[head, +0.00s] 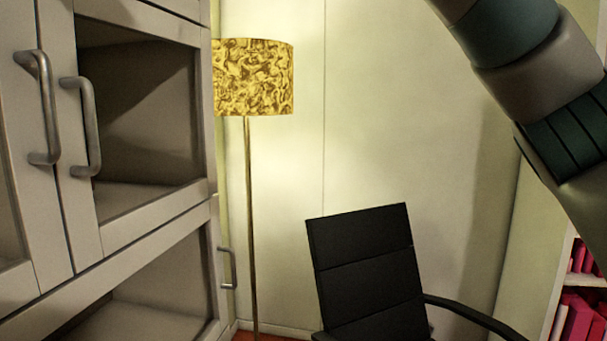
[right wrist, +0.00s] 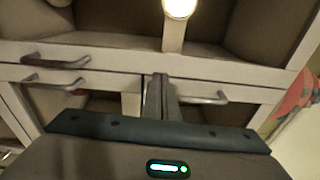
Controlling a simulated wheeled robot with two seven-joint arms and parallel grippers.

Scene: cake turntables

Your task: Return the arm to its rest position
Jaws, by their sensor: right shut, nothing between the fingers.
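My right gripper (right wrist: 162,98) is in the right wrist view, its two fingers close together at the centre, with nothing between them. The fingers show in front of a pale cabinet (right wrist: 240,78) with metal handles. In the head view part of my arm comes in from the upper right; its gripper is out of frame. My left gripper shows in neither view. No cake turntable is in view.
A cabinet (head: 140,232) with bar handles and open-looking compartments fills the left of the head view. A floor lamp (head: 254,80) with a patterned yellow shade and a black chair (head: 368,268) stand near the wall. A bookshelf (head: 557,318) is at the lower right.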

